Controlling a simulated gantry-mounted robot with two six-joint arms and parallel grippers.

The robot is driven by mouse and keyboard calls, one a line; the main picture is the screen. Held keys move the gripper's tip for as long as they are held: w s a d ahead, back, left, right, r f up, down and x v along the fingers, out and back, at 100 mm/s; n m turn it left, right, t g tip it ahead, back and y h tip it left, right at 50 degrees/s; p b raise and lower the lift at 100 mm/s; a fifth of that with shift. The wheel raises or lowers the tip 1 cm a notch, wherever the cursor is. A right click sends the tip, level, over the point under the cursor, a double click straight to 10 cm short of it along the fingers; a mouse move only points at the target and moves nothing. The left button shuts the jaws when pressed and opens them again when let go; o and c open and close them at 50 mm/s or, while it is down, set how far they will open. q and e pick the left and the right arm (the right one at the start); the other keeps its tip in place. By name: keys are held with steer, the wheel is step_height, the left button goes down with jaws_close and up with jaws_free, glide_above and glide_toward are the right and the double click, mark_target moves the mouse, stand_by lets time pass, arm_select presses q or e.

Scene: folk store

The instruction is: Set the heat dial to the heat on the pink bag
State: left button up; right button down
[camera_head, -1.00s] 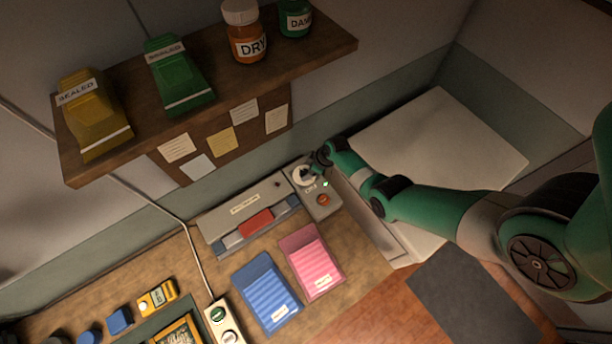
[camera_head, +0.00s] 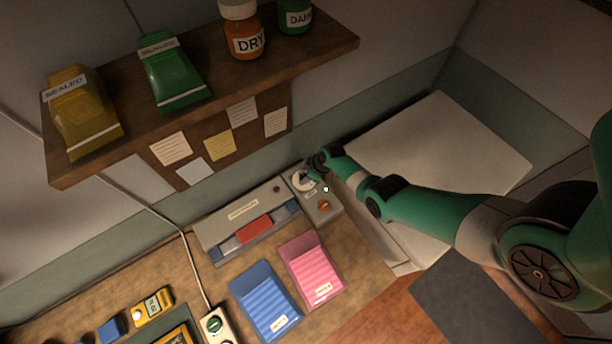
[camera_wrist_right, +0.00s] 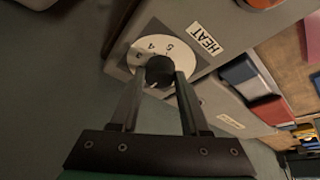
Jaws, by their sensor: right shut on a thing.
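The heat dial (camera_wrist_right: 159,72) is a black knob on a white numbered disc beside a HEAT label (camera_wrist_right: 205,38) in the right wrist view. In the head view its white disc (camera_head: 302,181) shows on the sealer's grey control box. My right gripper (camera_wrist_right: 160,80) is shut on the knob, one finger on each side. In the head view the right gripper (camera_head: 315,168) reaches the dial from the right. The numbers 3, 4 and 5 show; other marks are hidden. The pink bag (camera_head: 312,272) lies in front of the sealer; its small label is too small to read. My left gripper is not in view.
The grey sealer (camera_head: 243,212) has a red block (camera_head: 253,229) on its bar. An orange-red knob (camera_head: 323,206) sits below the dial. A blue bag (camera_head: 265,300) lies left of the pink one. A shelf (camera_head: 320,45) with bags and jars hangs above.

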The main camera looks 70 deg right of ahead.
stand_by(0.3)
steer(key=m+h, duration=0.1)
steer(key=m, duration=0.1)
steer(key=shift+a+m+p, duration=0.2)
steer(key=shift+m+p, duration=0.1)
steer(key=shift+m, duration=0.1)
steer(key=m+h, duration=0.1)
steer(key=m, duration=0.1)
steer(key=shift+w+f+m+g, duration=0.1)
steer(key=shift+m+g, duration=0.3)
steer(key=m+g+h+b, duration=0.1)
steer(key=m, duration=0.2)
steer(key=shift+w+a+m, duration=0.1)
steer(key=shift+a+m, duration=0.05)
steer(key=shift+m, duration=0.15)
steer(key=m, duration=0.2)
steer(key=m+g+h+b, duration=0.1)
steer(key=m, duration=0.1)
steer(key=shift+w+g, duration=0.1)
steer(key=shift+g, duration=0.2)
steer(key=shift+m+g+b, duration=0.35)
steer(key=shift+m+g, duration=0.05)
steer(key=shift+m, duration=0.8)
steer(key=shift+w, duration=0.1)
